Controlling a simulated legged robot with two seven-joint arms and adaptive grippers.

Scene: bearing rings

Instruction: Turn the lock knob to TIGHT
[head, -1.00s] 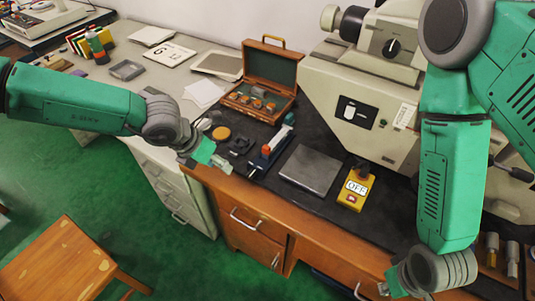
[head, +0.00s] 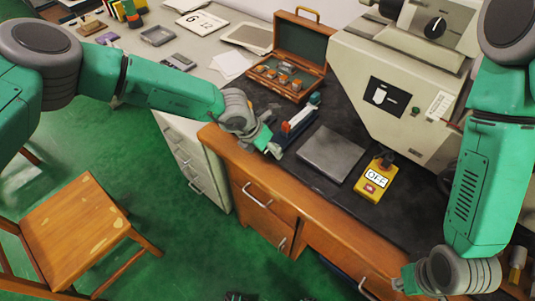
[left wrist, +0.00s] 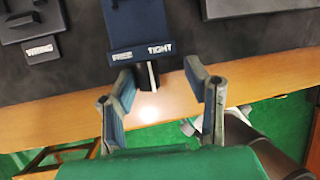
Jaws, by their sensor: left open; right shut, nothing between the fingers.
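A dark blue fixture (head: 290,137) with red and light parts on top stands near the bench's front edge. In the left wrist view its front plate (left wrist: 135,22) carries the labels FREE, on the left, and TIGHT, on the right. The lock knob (left wrist: 148,76), dark with a pale stripe, sticks out below the labels; its exact setting is unclear. My left gripper (head: 272,149) is open at the fixture's front. In the left wrist view its fingers (left wrist: 163,80) stand on either side of the knob, apart from it. My right gripper (head: 399,281) is shut and empty at the lower right.
A grey plate (head: 331,152) and a yellow box marked OFF (head: 376,178) lie right of the fixture. An open wooden case (head: 291,58) stands behind it. A beige machine (head: 390,90) fills the back right. A wooden chair (head: 75,222) stands on the floor.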

